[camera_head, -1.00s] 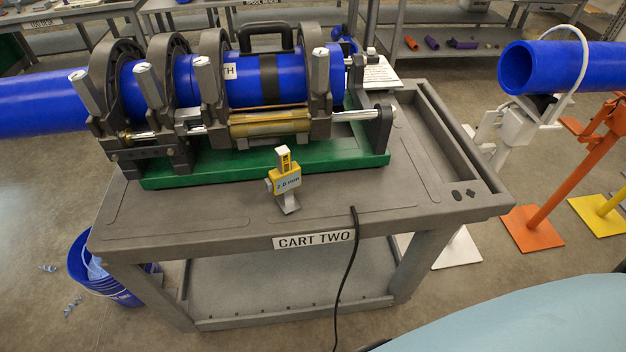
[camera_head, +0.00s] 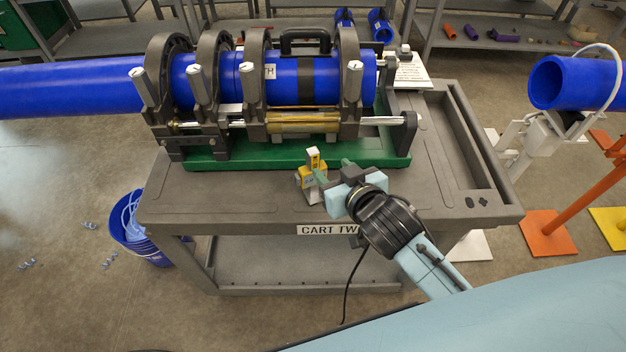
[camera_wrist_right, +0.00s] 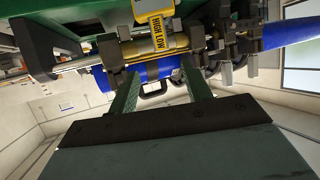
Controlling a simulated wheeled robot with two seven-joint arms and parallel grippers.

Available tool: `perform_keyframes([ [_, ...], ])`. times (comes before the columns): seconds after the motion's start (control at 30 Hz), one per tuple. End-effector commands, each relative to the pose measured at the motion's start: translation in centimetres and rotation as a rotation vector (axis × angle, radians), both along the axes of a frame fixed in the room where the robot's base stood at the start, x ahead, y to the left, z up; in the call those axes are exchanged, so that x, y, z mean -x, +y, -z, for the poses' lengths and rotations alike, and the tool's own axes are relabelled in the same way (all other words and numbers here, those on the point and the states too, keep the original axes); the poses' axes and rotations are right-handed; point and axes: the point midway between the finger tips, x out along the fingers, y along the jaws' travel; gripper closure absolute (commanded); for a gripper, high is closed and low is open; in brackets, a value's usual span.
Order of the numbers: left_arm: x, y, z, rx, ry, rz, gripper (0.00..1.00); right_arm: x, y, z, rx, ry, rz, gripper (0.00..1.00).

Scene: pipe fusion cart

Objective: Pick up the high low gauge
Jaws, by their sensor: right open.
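The high low gauge (camera_head: 312,160) is a small yellow and grey tool standing upright on the cart top, in front of the green base of the pipe machine. My right gripper (camera_head: 334,170) reaches in from the lower right and is open, its green fingers close beside the gauge. It partly hides the gauge's right side. In the right wrist view the gauge's yellow "HIGH LOW" face (camera_wrist_right: 155,33) lies ahead, between the lines of the two spread fingers (camera_wrist_right: 160,75). I cannot tell whether the fingers touch it. My left gripper is not in view.
The grey cart (camera_head: 230,208) carries the fusion machine, which clamps a blue pipe (camera_head: 80,88) just behind the gauge. A blue bucket (camera_head: 140,240) stands at left on the floor. Another blue pipe (camera_head: 590,84) rests on stands at right. The cart top left of the gauge is clear.

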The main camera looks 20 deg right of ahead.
Motion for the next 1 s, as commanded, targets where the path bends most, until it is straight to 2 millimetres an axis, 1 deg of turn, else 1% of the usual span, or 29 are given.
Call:
perform_keyframes([
  [0.2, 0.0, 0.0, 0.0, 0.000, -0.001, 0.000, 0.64, -3.7, 0.4, 1.4, 0.001, -0.003, 0.001, 0.51],
  [0.3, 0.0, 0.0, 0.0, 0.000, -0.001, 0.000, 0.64, -5.2, 0.6, 2.1, 0.001, -0.002, 0.000, 0.51],
  [0.4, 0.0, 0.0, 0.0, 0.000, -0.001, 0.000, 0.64, -6.3, 0.8, 2.6, 0.001, -0.002, 0.000, 0.51],
  [0.67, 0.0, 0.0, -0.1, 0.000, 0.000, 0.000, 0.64, -7.8, 1.0, 3.1, 0.000, -0.001, 0.000, 0.51],
  [0.9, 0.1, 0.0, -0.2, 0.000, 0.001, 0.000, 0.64, -10.6, 1.6, 4.3, 0.002, -0.002, -0.001, 0.51],
  [1.0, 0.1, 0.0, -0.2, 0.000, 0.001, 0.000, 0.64, -11.4, 1.7, 4.7, 0.001, -0.001, 0.000, 0.51],
])
